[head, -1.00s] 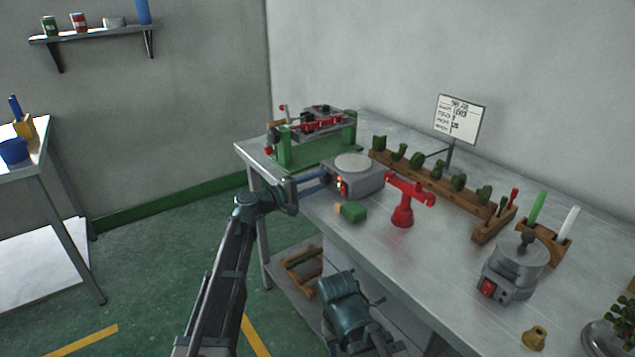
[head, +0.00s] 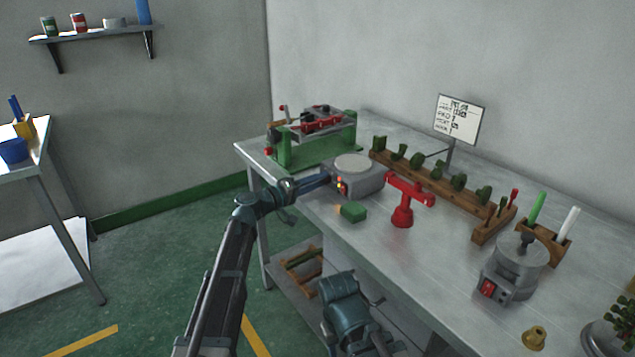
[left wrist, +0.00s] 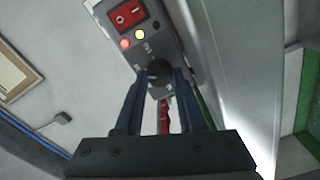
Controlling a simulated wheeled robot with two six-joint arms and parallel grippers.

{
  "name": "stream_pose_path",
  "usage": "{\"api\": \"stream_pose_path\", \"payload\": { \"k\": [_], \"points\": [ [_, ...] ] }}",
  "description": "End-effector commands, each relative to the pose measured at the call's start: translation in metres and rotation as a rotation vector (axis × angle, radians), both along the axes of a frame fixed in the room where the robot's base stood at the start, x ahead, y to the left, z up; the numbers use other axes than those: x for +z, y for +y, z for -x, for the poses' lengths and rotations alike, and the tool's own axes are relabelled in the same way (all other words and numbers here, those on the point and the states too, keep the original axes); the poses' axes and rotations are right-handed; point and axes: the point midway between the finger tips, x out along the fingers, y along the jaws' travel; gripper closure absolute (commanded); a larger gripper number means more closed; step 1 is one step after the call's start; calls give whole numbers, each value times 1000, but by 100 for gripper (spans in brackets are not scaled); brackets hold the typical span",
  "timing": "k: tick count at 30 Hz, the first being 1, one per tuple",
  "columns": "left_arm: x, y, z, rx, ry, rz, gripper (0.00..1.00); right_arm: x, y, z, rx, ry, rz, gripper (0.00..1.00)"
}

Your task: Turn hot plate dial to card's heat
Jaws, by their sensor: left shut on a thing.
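The hot plate (head: 368,181) is a grey box with a pale round top, on the bench near its left end. The left wrist view shows its front panel: a red rocker switch (left wrist: 126,14), a lit red-orange lamp, a lit yellow lamp and a black dial (left wrist: 158,72) with small marks around it, too small to read. My left gripper (head: 326,179) is at this panel, its two blue fingers (left wrist: 158,86) shut on the dial from both sides. The card (head: 457,119) stands upright on a post at the back; its print is not legible.
A green block (head: 352,212) lies in front of the hot plate, and a red stand (head: 402,215) is to its right. A green-framed machine (head: 310,150) is behind.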

Motion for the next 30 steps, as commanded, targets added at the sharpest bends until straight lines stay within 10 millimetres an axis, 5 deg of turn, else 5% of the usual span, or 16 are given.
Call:
{"api": "stream_pose_path", "payload": {
  "k": [10,11,16,25,30],
  "points": [
    [-2,0,2,-3,-1,-7,100,0,0,0,0,0,0,50],
    [-2,0,2,-3,-1,-7,60,-1,0,0,0,0,0,50],
    [-1,0,2,-3,0,-4,32,0,0,0,0,0,0,50],
    [-1,2,2,0,-1,-4,32,0,0,0,0,0,0,50],
    [-1,19,15,2,-1,-4,32,0,0,0,0,0,0,50]
  ]
}}
